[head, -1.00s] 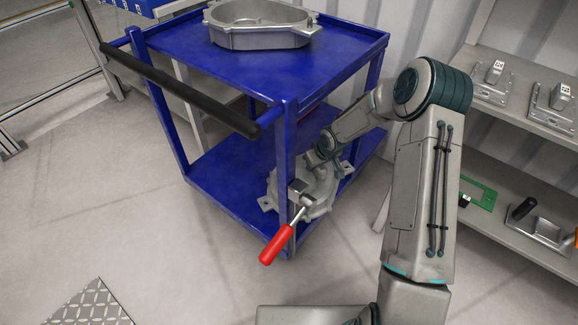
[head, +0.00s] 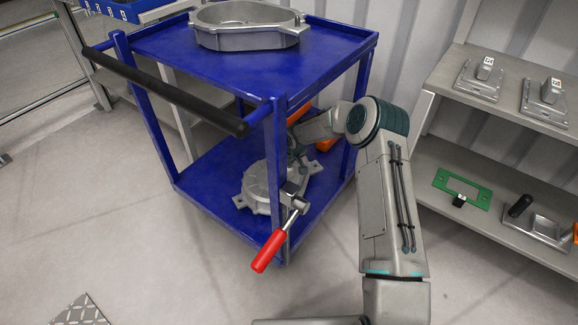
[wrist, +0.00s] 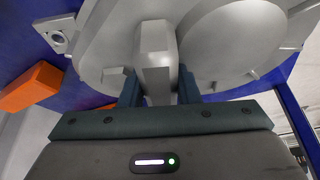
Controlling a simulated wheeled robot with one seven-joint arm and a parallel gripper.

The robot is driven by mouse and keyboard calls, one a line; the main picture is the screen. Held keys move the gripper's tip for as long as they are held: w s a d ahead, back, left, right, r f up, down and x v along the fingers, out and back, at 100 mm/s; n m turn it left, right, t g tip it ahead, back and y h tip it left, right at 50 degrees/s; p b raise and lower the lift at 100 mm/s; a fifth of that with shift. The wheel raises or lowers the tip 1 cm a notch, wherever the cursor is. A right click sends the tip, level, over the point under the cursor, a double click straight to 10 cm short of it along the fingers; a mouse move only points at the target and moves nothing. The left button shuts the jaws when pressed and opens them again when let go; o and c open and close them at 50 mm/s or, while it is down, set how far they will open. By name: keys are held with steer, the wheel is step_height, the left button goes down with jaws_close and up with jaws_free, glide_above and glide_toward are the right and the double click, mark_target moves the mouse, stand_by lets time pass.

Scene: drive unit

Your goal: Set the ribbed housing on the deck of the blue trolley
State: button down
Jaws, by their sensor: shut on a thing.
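The ribbed housing (head: 262,186) is a grey metal casting with lugs. In the head view it is at the lower deck (head: 205,172) of the blue trolley, partly behind the front right post. I cannot tell whether it rests on the deck or hangs just above it. My gripper (wrist: 158,88) is shut on the upright block of the housing (wrist: 235,45) in the wrist view, one finger on each side. In the head view the fingers are mostly hidden by the arm and the casting.
A red-handled clamp (head: 270,250) sticks out at the front right post (head: 280,150). An open grey casting (head: 248,38) stands on the upper deck (head: 190,55). An orange thing (wrist: 32,87) lies behind the housing. A shelf (head: 460,205) with parts stands at right.

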steer(key=shift+w+f+b, duration=0.2)
steer(key=shift+f+b, duration=0.5)
steer(key=shift+f, duration=1)
steer(key=c, duration=1.1)
jaws_free()
steer(key=shift+s+f, duration=0.2)
steer(key=shift+f, duration=0.05)
steer(key=shift+r, duration=0.1)
steer(key=p+v, duration=0.3)
steer(key=v, duration=0.9)
steer(key=shift+s, duration=0.1)
